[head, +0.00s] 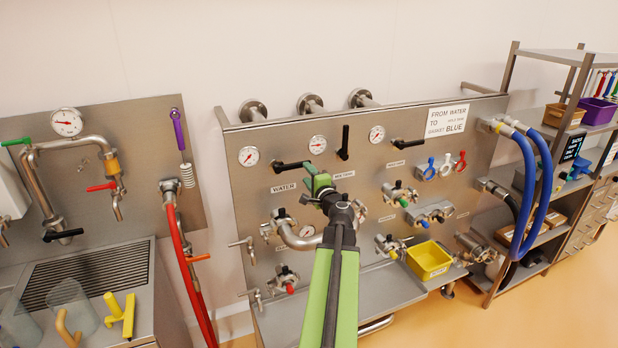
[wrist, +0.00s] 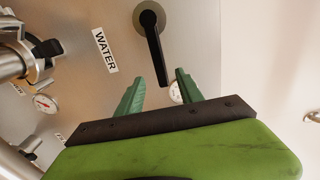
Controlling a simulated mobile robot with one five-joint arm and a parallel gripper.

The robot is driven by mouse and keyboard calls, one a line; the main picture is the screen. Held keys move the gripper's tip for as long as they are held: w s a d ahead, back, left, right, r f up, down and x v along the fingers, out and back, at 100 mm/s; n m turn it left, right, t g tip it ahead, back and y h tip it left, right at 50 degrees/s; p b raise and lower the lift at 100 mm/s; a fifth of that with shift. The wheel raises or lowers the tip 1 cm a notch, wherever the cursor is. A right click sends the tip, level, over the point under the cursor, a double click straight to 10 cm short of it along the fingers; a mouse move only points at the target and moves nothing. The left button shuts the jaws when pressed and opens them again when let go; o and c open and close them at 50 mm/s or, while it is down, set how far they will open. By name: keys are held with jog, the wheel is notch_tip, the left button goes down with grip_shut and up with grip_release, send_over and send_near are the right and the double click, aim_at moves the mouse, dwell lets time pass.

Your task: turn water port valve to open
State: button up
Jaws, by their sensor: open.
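The water valve's black lever (head: 291,166) lies nearly level above the WATER label (head: 284,188) on the steel panel. In the wrist view the black lever (wrist: 157,55) runs from its round pivot down toward my gripper, beside the WATER label (wrist: 105,50). My gripper (head: 316,174) has green fingers and is at the lever's free end in the head view. In the wrist view my gripper (wrist: 160,85) is open, with the lever's tip appearing between the two fingertips. I cannot tell whether they touch it.
A second black lever (head: 344,143) stands upright to the right, and a third (head: 408,144) lies level. Round gauges (head: 249,156) sit near the levers. A curved steel pipe (head: 297,236) protrudes below. A yellow bin (head: 429,260) stands on the lower ledge.

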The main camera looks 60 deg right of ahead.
aim_at(301, 166)
jog(key=x, duration=0.7)
jog(key=shift+w+d, duration=0.2)
jog(key=shift+w, duration=0.1)
jog(key=shift+a, duration=0.1)
grip_shut()
